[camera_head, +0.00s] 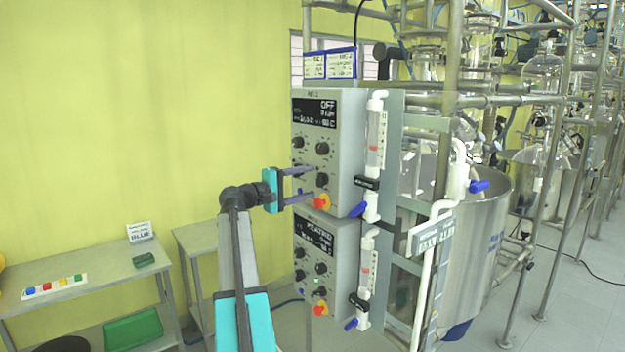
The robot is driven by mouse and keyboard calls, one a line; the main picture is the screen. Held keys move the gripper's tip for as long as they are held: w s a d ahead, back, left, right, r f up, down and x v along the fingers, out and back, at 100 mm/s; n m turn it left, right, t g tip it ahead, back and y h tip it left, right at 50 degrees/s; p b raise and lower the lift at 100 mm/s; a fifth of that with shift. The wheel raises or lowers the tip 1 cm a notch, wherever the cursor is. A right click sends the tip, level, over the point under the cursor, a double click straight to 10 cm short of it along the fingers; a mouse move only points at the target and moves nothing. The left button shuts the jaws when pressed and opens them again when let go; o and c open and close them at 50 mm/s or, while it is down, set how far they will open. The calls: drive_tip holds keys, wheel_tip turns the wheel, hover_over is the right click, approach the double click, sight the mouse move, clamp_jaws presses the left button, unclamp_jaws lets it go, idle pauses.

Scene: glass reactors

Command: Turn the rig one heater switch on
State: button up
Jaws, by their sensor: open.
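The small rig labels are too blurred to read, so which knob is the heater switch is unclear.
White valve tubes with blue handles (358,210) stand just right of the boxes. A large steel vessel (478,240) and glass reactors are behind, among metal poles. A bench (75,290) with coloured blocks stands at left. The yellow wall side is open.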

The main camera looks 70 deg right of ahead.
sight(317, 180)
drive_tip(key=shift+p+x, duration=0.4)
drive_tip(key=shift+x, duration=1.25)
